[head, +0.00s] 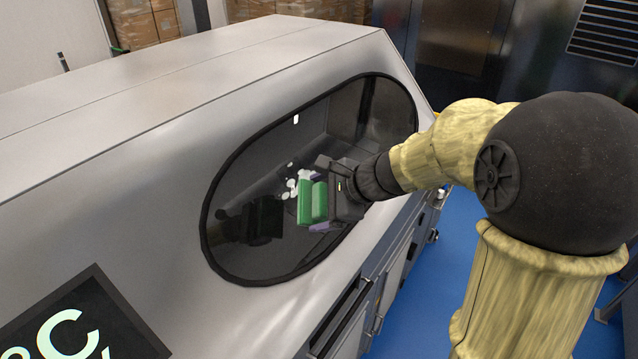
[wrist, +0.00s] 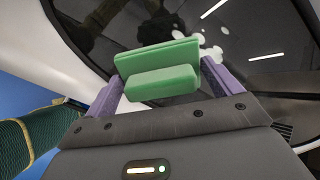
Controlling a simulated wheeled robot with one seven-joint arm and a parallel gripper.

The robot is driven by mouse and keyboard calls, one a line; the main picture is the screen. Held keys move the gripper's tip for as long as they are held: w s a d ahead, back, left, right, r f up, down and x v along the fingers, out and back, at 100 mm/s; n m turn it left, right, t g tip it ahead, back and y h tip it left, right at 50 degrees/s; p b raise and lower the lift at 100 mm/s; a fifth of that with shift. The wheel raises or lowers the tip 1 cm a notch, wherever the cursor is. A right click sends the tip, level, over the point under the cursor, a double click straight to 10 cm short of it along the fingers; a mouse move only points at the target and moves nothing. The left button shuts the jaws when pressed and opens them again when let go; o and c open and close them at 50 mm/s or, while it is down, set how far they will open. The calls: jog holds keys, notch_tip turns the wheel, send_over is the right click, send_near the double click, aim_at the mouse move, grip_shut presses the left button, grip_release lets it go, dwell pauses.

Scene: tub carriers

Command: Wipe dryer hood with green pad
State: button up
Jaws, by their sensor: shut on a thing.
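The dryer hood is the large brushed-metal housing (head: 150,140) with a dark oval window (head: 265,155) framed in black. White spots (head: 291,183) show on the window, just left of and behind the pad; they also show in the wrist view (wrist: 208,45). My gripper (head: 322,200) is shut on the green pad (head: 312,201) by its block-like grip. In the wrist view the pad (wrist: 158,60) sits between purple fingers, its flat face toward the dark window. I cannot tell whether the pad touches the window. A dark reflection of it shows in the window.
A dark display panel (head: 85,325) with pale characters is at the lower left of the housing. Cabinet doors with handles (head: 350,318) are below the window. Blue floor (head: 455,245) is open to the right. Stacked cardboard boxes (head: 143,22) stand far behind.

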aim_at(290, 210)
jog(key=shift+w+r, duration=0.1)
jog(key=shift+w, duration=0.05)
jog(key=shift+s+r, duration=0.1)
jog(key=shift+s, duration=0.1)
jog(key=shift+w+a+f, duration=0.15)
jog(key=shift+w+f, duration=0.1)
jog(key=shift+b+x, duration=1.05)
jog(key=shift+x, duration=1.75)
jog(key=shift+b+x, duration=0.45)
jog(key=shift+x, duration=0.3)
jog(key=shift+w+d+r+p, duration=0.1)
jog(key=shift+w+d+p, duration=0.25)
jog(key=shift+w+d, duration=0.9)
jog(key=shift+w+a, duration=0.1)
jog(key=shift+w, duration=0.05)
